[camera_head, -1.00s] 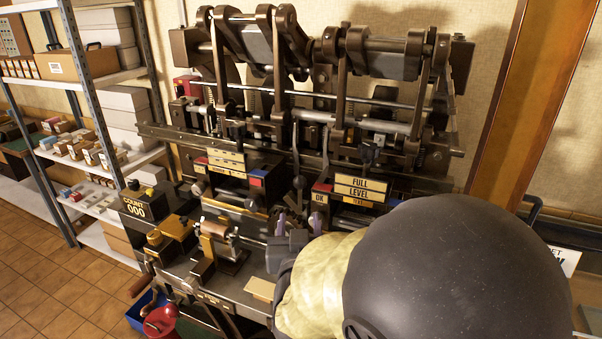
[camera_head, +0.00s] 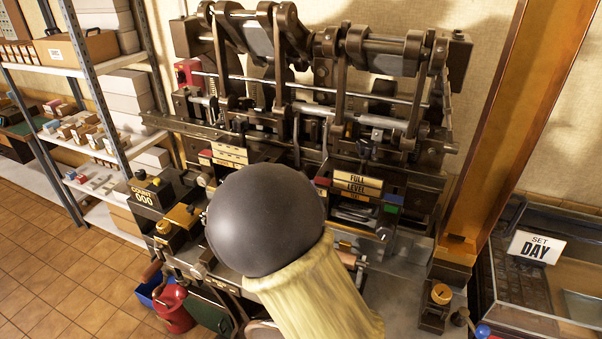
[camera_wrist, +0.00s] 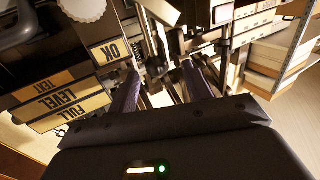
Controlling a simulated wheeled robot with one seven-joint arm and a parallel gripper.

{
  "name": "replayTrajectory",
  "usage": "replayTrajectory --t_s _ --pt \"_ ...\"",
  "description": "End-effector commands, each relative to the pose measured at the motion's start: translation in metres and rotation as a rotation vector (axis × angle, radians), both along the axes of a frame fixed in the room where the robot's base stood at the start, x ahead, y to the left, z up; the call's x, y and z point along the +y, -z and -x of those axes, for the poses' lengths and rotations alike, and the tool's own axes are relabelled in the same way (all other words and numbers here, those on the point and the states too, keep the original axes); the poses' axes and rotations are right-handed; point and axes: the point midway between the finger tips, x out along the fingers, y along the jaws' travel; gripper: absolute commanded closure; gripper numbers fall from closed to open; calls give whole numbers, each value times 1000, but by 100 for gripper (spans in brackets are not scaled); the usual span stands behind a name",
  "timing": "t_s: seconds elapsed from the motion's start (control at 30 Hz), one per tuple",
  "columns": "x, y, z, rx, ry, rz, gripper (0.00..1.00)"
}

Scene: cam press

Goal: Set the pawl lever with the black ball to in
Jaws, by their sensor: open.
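I cannot clearly pick out the pawl lever with the black ball. Metal bars of the press lie behind the fingers. In the head view my own arm hides the gripper and the middle of the press bench.
The press (camera_head: 330,65) fills the back, with the COUNT box (camera_head: 146,197) at left.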

Motion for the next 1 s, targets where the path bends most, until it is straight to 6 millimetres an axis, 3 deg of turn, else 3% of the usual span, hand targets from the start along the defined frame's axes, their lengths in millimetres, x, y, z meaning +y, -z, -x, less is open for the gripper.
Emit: replayTrajectory --t_s 0.1,0.3,0.63,0.87,0.9,1.0 --pt "-3 -3 -21 1 8 3 51" --pt "-4 -1 -42 1 9 2 51" --pt "-2 0 -45 1 7 0 51" --pt "0 0 -44 1 4 0 96" --pt "0 0 -44 1 4 0 100" --pt "-3 0 -44 0 4 1 100"
